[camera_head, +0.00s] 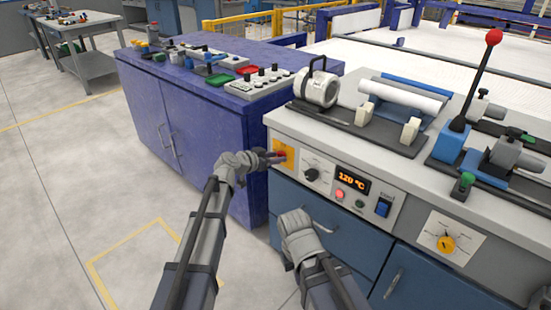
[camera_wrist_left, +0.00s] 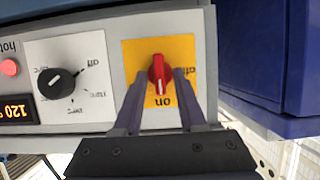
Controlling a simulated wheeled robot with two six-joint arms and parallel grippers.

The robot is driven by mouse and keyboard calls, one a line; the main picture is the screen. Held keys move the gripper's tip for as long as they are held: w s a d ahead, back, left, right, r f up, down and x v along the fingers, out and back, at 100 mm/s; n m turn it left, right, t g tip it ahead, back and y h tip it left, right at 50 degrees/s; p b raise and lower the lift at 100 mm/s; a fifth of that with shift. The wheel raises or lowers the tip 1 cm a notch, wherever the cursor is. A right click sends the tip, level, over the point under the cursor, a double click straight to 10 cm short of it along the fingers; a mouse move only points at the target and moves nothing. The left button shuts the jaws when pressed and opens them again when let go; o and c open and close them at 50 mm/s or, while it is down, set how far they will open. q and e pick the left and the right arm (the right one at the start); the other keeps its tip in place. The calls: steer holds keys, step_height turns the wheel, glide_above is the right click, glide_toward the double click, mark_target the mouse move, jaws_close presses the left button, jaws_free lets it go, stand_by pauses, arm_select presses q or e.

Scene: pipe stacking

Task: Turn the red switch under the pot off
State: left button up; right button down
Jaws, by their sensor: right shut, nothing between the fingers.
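The red switch (camera_wrist_left: 157,74) sits on a yellow plate (camera_wrist_left: 130,60) in the left wrist view, its pale mark toward the word "on". In the head view the plate (camera_head: 289,153) is at the front left of the white bench, below the white pot (camera_head: 316,88) with a black handle. My left gripper (camera_wrist_left: 160,82) has its two fingers on either side of the switch, with small gaps visible; it also shows in the head view (camera_head: 272,156), where it partly covers the switch. My right gripper (camera_head: 296,222) is shut and empty, lower, before the blue drawers; its fingertips are hard to make out.
A yellow knob (camera_head: 445,243) is farther right. A purple cabinet (camera_head: 215,125) stands left; the floor before it is clear.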

arm_select(q)
jaws_close()
steer(key=shift+w+a+f+n+g+h+b, duration=0.15)
steer(key=shift+n+g+h+b, duration=0.25)
steer(key=shift+n+h+b, duration=1.45)
steer(key=shift+w+a+f+n+g+h+b, duration=0.15)
steer(key=shift+f+n+g+h+b, duration=0.25)
steer(key=shift+n+b, duration=1.55)
steer(key=shift+a+f+n+g+h+b, duration=0.15)
steer(key=shift+n+g+h+b, duration=0.25)
steer(key=shift+n+h+b, duration=1.6)
steer(key=shift+r+n+y+p, duration=0.1)
steer(key=shift+n+y+p, duration=0.65)
steer(key=shift+n+p, duration=0.3)
steer(key=shift+o, duration=1.7)
jaws_free()
